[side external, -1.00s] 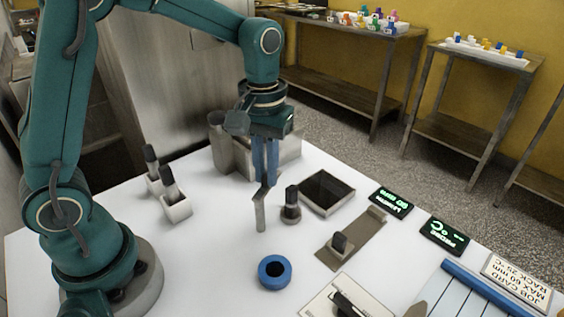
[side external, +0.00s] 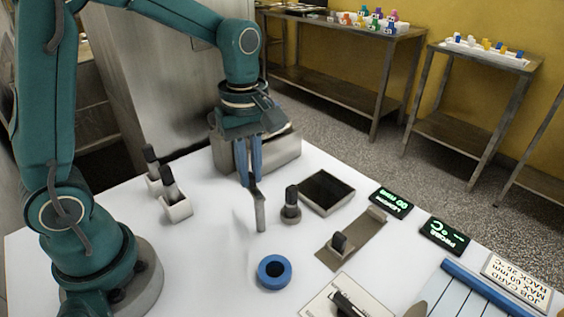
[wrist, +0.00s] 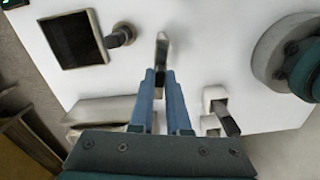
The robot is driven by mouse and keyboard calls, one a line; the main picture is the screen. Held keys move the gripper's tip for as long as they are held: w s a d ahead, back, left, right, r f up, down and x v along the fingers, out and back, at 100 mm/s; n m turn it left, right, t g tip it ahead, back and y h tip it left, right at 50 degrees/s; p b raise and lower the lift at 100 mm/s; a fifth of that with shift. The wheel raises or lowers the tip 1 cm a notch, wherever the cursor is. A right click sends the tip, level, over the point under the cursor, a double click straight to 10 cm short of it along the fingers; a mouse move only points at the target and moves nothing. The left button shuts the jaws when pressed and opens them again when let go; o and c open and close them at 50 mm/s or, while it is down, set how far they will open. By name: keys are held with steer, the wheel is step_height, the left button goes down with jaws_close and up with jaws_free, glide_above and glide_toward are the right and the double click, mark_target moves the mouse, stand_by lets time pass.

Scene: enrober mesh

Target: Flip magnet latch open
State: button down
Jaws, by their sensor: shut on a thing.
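A slim grey metal post (side external: 260,215) stands upright on the white table, with a short grey lever at its top; it looks like the latch. The lever tilts up and to the left. My gripper (side external: 250,182) points down, its blue fingers shut on the lever's upper end. In the wrist view my gripper (wrist: 160,76) has the grey lever (wrist: 162,50) between its fingertips. The fingers hide part of the lever, and I cannot see a magnet.
A black-knobbed round piece (side external: 290,208) and a dark square tray (side external: 327,191) stand close on the right. A blue ring (side external: 274,271) lies in front. White holders with black-handled tools (side external: 177,208) are at left. A metal box (side external: 285,155) stands behind.

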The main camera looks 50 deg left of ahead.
steer(key=shift+s+n, duration=0.2)
steer(key=shift+n, duration=0.6)
steer(key=shift+s+n, duration=0.2)
steer(key=shift+n, duration=0.6)
steer(key=c, duration=0.9)
jaws_free()
steer(key=shift+r, duration=2.6)
